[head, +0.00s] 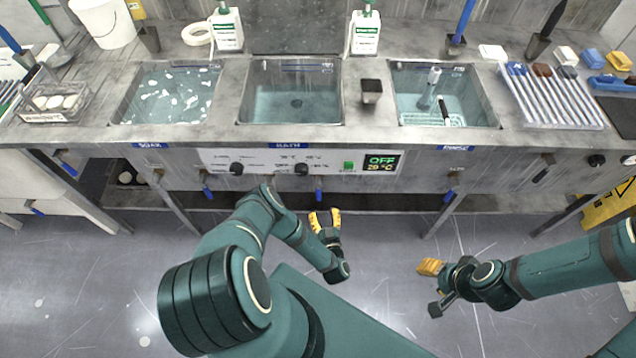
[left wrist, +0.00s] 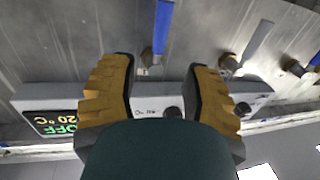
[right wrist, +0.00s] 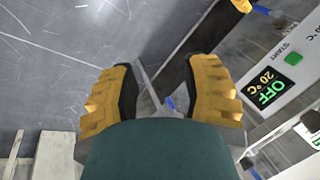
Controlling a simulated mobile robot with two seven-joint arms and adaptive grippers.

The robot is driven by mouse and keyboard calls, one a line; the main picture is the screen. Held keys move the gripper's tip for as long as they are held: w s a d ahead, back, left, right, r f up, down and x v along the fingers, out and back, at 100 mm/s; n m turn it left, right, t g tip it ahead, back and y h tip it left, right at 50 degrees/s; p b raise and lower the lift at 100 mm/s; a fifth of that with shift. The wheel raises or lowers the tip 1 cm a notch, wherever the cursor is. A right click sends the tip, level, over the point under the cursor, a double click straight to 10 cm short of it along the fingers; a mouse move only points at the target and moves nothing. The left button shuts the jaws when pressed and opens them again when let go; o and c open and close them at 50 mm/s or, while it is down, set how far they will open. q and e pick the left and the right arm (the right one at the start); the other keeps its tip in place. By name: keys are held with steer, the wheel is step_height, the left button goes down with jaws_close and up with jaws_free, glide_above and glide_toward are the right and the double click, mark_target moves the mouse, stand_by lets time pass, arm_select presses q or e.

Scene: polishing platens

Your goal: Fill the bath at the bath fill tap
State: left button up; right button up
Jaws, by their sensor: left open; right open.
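The bath (head: 292,103) is the middle basin in the steel bench, above a BATH label. Its floor and drain show; I cannot tell how much liquid it holds. My left gripper (head: 325,216) is open and empty, just below this tap in the head view. In the left wrist view a blue lever (left wrist: 163,28) shows beyond the open fingers, apart from them. My right gripper (head: 434,289) is open and empty, over the floor to the right.
The control panel (head: 300,162) has black knobs, a green button and a display (head: 382,162) reading OFF. Other blue-levered taps hang at the left (head: 205,188) and right (head: 449,192). The soak basin (head: 168,95) and the right basin (head: 442,97) flank the bath.

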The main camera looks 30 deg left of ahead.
mark_target(319, 194)
arm_select(q)
steer(key=b+x, duration=0.5)
steer(key=b, duration=0.2)
steer(key=shift+w+f, duration=0.1)
steer(key=shift+f, duration=0.1)
steer(key=shift+w+a+b, duration=0.25)
steer(key=shift+a+b, duration=0.05)
steer(key=shift+b, duration=0.05)
steer(key=shift+r+b+x, duration=0.2)
steer(key=shift+b+x, duration=0.2)
steer(key=shift+x, duration=2.25)
jaws_close()
